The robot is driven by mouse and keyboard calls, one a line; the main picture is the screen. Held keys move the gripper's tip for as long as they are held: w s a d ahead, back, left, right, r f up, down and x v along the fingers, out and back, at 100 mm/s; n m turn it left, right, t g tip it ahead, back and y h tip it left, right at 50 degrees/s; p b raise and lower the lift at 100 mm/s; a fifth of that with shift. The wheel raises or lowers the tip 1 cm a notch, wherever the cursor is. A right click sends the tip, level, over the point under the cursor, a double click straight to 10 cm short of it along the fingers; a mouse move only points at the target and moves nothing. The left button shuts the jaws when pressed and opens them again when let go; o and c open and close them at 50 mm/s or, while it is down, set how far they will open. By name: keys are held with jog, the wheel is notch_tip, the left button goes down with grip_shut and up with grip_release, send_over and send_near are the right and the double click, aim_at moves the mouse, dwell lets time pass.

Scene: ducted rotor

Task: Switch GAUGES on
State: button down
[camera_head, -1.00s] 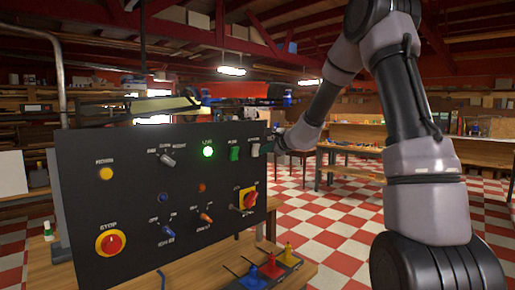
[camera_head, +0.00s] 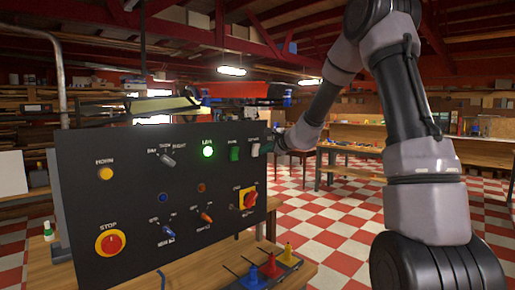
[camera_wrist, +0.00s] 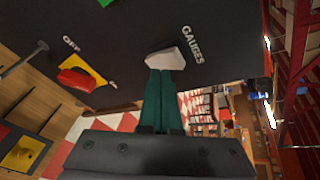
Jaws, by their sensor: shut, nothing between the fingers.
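The GAUGES switch is a white rocker (camera_wrist: 166,60) on the black panel, with its label beside it in the wrist view. In the head view the white rocker (camera_head: 255,149) sits near the panel's upper right edge. My gripper (camera_wrist: 159,73) is shut and empty, its green fingers pointing at the rocker. The fingertips are at the rocker's near edge; I cannot tell whether they touch it. In the head view my gripper (camera_head: 276,143) is at the panel's right edge, its tips hard to make out.
A green rocker (camera_head: 235,153) and a lit green lamp (camera_head: 208,151) are left of the GAUGES switch. A red rotary knob (camera_head: 250,199) on a yellow plate is below. A red STOP button (camera_head: 110,242) is lower left.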

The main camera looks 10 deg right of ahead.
jog(key=shift+w+a, duration=0.1)
jog(key=shift+w, duration=0.05)
jog(key=shift+w+a+r, duration=0.1)
jog(key=shift+w+r, duration=0.1)
jog(key=shift+w+a+r, duration=0.2)
jog(key=shift+w+a, duration=0.05)
jog(key=shift+w, duration=0.1)
dwell(1.0)
jog(key=shift+s+f, duration=0.1)
jog(key=shift+s+d+f, duration=0.3)
jog(key=shift+s+d, duration=0.15)
jog(key=shift+s, duration=0.15)
jog(key=shift+d, duration=0.1)
jog(key=shift+s+d+f, duration=0.35)
jog(key=shift+s+d, duration=0.05)
jog(key=shift+s, duration=0.2)
jog(key=shift+s+d+f, duration=0.35)
jog(key=shift+s+d, duration=0.1)
jog(key=shift+s, duration=0.2)
jog(key=shift+s+d+f, duration=0.35)
jog(key=shift+s+d, duration=0.05)
jog(key=shift+s, duration=0.2)
